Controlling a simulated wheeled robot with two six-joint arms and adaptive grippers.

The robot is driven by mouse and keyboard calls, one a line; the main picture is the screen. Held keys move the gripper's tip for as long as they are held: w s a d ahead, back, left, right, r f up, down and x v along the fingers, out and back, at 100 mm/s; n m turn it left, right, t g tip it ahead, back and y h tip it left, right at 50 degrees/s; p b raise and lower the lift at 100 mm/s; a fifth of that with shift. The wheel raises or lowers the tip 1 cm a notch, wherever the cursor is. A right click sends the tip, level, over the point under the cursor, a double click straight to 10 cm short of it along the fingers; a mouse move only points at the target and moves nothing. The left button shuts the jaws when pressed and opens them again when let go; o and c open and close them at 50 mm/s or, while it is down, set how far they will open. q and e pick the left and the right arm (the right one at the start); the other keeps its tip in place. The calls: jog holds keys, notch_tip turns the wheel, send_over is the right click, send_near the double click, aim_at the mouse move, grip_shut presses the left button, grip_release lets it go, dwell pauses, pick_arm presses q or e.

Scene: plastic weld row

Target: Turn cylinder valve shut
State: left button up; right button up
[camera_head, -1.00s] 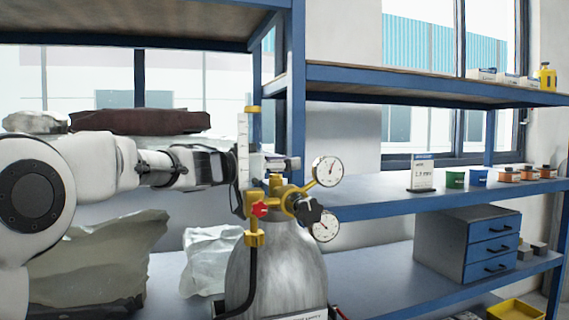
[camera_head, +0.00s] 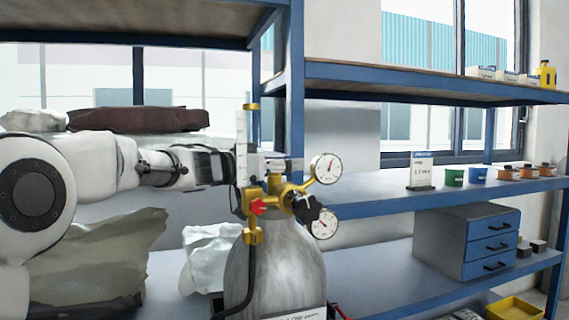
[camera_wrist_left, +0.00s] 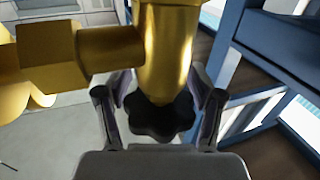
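In the left wrist view the valve's brass stem (camera_wrist_left: 168,50) ends in a black lobed handwheel (camera_wrist_left: 160,117). My left gripper (camera_head: 236,168) reaches in from the left at the valve. Its fingers (camera_wrist_left: 160,100) lie on both sides of the handwheel, apparently against its lobes. The handwheel is mostly hidden in the head view. My right gripper is in neither view.
Two round gauges (camera_head: 326,168) (camera_head: 322,223), a red knob (camera_head: 258,207) and a black knob (camera_head: 306,207) crowd the valve's right and front. A black hose (camera_head: 251,275) hangs below. A blue post (camera_head: 296,120) stands behind. A plastic-wrapped bundle (camera_head: 208,258) lies left of the cylinder.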

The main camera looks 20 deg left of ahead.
pick_arm(q)
jog(key=shift+r, duration=0.1)
jog(key=shift+s+a, duration=0.1)
jog(key=v, duration=1.1)
jog(key=shift+s+a, duration=0.25)
jog(key=shift+o, duration=0.5)
